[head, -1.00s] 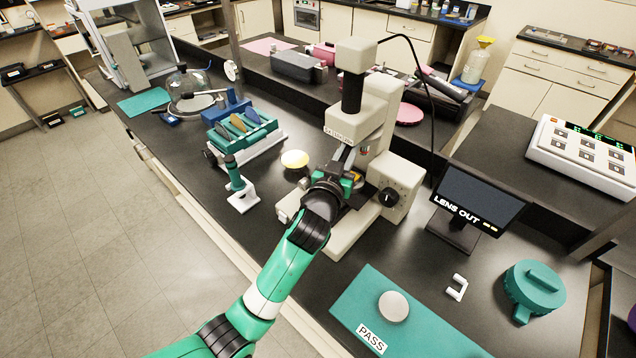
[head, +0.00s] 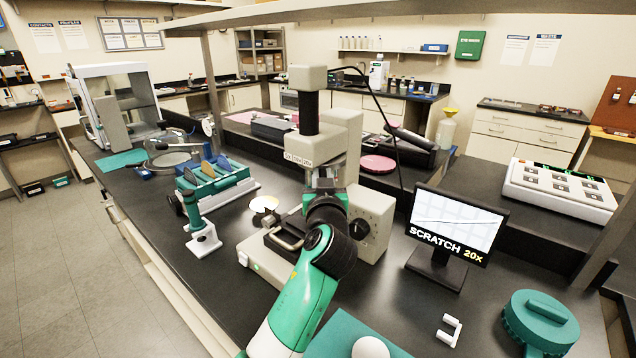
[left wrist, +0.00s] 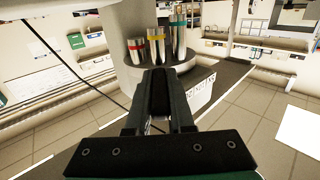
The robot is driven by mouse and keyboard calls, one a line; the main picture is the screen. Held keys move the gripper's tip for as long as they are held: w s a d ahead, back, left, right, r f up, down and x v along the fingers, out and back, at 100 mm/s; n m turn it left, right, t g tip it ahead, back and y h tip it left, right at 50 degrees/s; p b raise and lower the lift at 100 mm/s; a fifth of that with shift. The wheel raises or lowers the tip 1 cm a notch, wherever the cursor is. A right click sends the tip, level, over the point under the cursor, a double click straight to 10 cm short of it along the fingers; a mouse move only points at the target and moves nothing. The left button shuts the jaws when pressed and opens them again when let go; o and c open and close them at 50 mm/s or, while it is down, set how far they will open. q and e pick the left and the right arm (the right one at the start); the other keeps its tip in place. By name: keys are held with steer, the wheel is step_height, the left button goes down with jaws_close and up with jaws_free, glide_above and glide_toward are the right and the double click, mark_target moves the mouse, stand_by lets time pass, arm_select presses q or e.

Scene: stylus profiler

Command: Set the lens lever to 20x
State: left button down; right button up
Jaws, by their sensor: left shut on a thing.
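The stylus profiler (head: 345,135) is a cream machine with a dark column and a printed label on its head. My left gripper (head: 325,178) reaches up to the front of it, under the head. In the left wrist view, my left gripper (left wrist: 158,78) has its fingers close together in front of the round lens turret (left wrist: 190,77), shut on the lens lever, which the fingers hide. The monitor (head: 457,225) shows a trace and reads "SCRATCH 20x". My right gripper is not in view.
A teal rack (head: 215,185) and a green-and-white stand (head: 200,228) are left of the profiler. A round teal lid (head: 540,320) and a white bracket (head: 448,330) lie at front right.

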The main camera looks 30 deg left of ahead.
arm_select(q)
steer(key=shift+f, duration=0.15)
steer(key=c, duration=1.2)
jaws_free()
steer(key=o, duration=0.4)
steer(key=shift+w, duration=0.15)
steer(key=shift+d, duration=0.1)
steer(key=shift+s+d+r, duration=0.15)
steer(key=shift+s+r, duration=0.05)
steer(key=shift+s, duration=0.15)
steer(key=p+v, duration=1.1)
steer(key=p, duration=0.1)
steer(key=shift+f, duration=0.2)
